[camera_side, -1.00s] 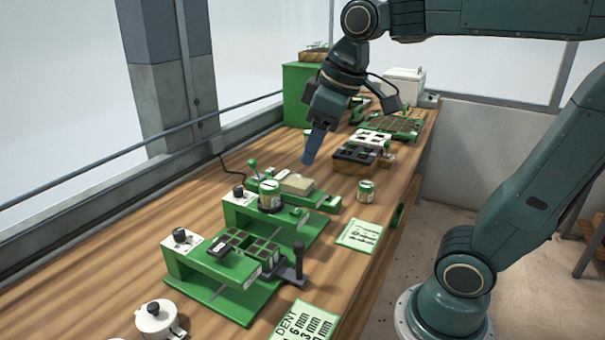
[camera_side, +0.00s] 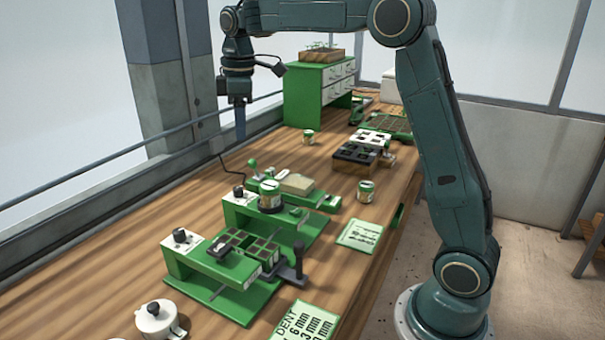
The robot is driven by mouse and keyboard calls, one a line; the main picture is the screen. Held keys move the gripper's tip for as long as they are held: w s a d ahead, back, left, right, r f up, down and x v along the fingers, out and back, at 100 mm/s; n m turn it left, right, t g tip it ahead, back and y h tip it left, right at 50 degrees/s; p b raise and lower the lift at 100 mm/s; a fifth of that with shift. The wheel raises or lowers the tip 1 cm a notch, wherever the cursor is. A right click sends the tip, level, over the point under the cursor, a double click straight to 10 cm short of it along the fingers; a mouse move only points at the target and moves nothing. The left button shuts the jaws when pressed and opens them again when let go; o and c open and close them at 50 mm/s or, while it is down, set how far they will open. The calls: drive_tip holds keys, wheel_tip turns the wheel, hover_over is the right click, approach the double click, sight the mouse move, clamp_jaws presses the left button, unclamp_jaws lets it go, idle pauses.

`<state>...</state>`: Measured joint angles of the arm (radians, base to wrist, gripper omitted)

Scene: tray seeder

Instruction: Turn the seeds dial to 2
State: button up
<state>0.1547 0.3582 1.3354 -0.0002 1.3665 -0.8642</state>
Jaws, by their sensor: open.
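Two small black dials stand on white plates of the green machines in the side view. One dial (camera_side: 238,191) is on the middle green machine (camera_side: 290,225), beside a tin (camera_side: 270,196). The other dial (camera_side: 180,236) is on the nearer green machine (camera_side: 215,275). Their markings are too small to read, so I cannot tell which is the seeds dial or its setting. My gripper (camera_side: 240,132) points straight down, well above the bench, at the window side. It is open and empty, apart from both dials.
A green drawer cabinet (camera_side: 305,98) stands at the back, with a planter on top. Small tins (camera_side: 309,137) (camera_side: 366,191), a black-and-white seed tray (camera_side: 358,152) and a lidded white pot (camera_side: 157,318) stand on the bench. A black lever (camera_side: 296,262) rises at the nearer machine's right.

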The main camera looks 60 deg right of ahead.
drive_tip(key=n+g, duration=0.1)
drive_tip(key=n, duration=0.1)
hover_over(237, 188)
wheel_tip(237, 188, down, 4)
drive_tip(key=shift+d, duration=0.1)
drive_tip(key=shift+f, duration=0.1)
drive_tip(key=shift+f, duration=6.8)
drive_tip(key=c, duration=1)
